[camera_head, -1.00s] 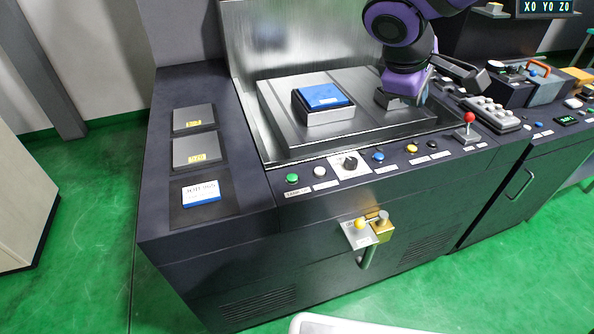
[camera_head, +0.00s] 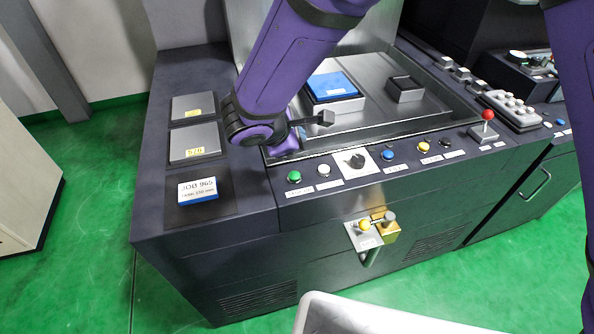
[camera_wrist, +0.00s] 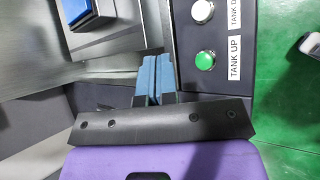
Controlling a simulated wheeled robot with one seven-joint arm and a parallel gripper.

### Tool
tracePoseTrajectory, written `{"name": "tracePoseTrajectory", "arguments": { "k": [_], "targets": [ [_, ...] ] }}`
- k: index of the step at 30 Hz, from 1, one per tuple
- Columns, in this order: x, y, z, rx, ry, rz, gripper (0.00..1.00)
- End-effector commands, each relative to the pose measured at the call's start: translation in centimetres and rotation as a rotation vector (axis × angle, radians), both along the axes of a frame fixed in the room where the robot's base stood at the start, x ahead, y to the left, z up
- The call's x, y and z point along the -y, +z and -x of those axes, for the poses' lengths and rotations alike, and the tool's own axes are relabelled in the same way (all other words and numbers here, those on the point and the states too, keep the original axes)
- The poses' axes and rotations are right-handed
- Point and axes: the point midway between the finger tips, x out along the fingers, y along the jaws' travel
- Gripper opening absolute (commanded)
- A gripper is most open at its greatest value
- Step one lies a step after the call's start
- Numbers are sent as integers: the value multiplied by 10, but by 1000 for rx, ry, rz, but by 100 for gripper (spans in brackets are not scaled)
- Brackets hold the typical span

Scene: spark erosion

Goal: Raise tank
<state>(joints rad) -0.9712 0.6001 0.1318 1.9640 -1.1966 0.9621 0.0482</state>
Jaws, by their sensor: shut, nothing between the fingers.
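The green button (camera_head: 294,177) sits at the left end of the machine's front control strip. In the wrist view the green button (camera_wrist: 205,60) stands beside a label reading TANK UP (camera_wrist: 235,57). A white button (camera_head: 323,170) is next to it; its label in the wrist view is partly cut off and begins with TANK. My gripper (camera_wrist: 152,75) is shut and empty, its blue fingertips together, a little apart from the green button. In the head view my arm hides most of the gripper, which is above the strip's left end. The tank (camera_head: 350,130) is a low metal basin holding a blue-topped block (camera_head: 332,86).
A black selector knob (camera_head: 356,159), a blue button (camera_head: 389,154) and a yellow button (camera_head: 423,147) continue along the strip. A red-topped lever (camera_head: 487,115) stands at the right. A yellow-knobbed valve (camera_head: 366,226) juts from the front. A blue-and-white box (camera_head: 198,188) lies on the left ledge.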

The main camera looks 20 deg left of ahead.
Motion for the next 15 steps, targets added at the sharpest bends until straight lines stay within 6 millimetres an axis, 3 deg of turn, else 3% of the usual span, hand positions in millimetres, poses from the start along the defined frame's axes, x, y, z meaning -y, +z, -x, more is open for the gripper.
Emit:
{"name": "tracePoseTrajectory", "arguments": {
  "k": [15],
  "targets": [
    [-2,-6,1,0,6,3,0]
  ]
}}
